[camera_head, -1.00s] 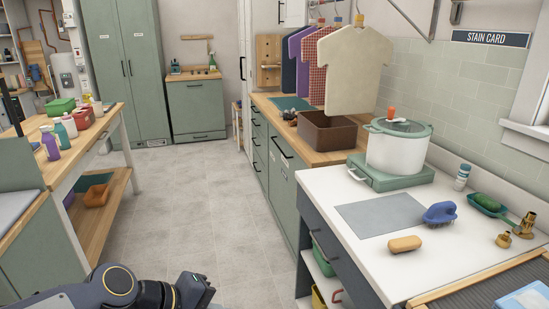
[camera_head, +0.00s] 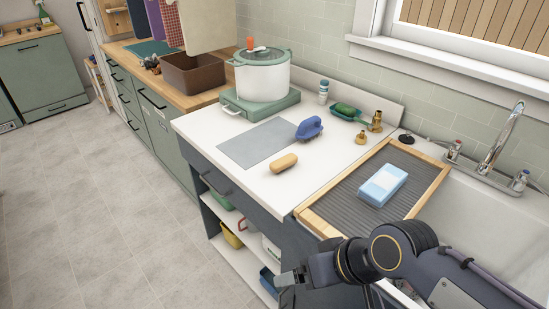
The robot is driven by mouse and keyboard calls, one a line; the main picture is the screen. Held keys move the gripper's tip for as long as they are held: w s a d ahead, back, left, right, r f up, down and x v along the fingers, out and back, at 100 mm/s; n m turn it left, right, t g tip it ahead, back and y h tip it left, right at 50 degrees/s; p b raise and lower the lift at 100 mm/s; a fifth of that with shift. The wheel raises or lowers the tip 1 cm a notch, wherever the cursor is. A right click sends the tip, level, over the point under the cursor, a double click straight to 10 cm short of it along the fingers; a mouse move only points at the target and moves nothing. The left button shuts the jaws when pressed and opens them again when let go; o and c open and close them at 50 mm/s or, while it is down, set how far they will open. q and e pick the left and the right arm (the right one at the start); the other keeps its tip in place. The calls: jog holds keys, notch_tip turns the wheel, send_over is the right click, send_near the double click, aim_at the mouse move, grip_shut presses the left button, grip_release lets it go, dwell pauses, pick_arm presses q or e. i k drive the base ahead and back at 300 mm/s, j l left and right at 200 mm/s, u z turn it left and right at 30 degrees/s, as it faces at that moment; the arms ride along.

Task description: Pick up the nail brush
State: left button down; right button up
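A blue brush (camera_head: 309,128) with an arched handle lies on the white counter (camera_head: 232,126). A tan, rounded block (camera_head: 284,162) lies closer to the counter's front edge; whether it has bristles is not clear. The blue brush looks like the nail brush. My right gripper (camera_head: 288,282) is low at the bottom of the view, in front of the counter and apart from both. Whether its fingers are open or shut is not clear. My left gripper is not in view.
A grey mat (camera_head: 257,144) lies left of the brush. Behind are a white pot (camera_head: 262,73), a green scoop (camera_head: 348,113) and brass fittings (camera_head: 375,122). A ribbed, wood-framed board (camera_head: 345,192) bearing a blue-white block (camera_head: 382,185) borders the sink (camera_head: 500,215).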

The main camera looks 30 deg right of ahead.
aim_at(277, 166)
jog(key=z, duration=1.4)
jog(key=i+j, duration=0.2)
jog(key=j, duration=0.15)
jog(key=i+j+z, duration=0.15)
jog(key=j+z, duration=0.15)
jog(key=i+j+z, duration=0.1)
jog(key=j+z, duration=0.15)
jog(key=j, duration=0.15)
jog(key=i+j+z, duration=0.1)
jog(key=j+z, duration=0.2)
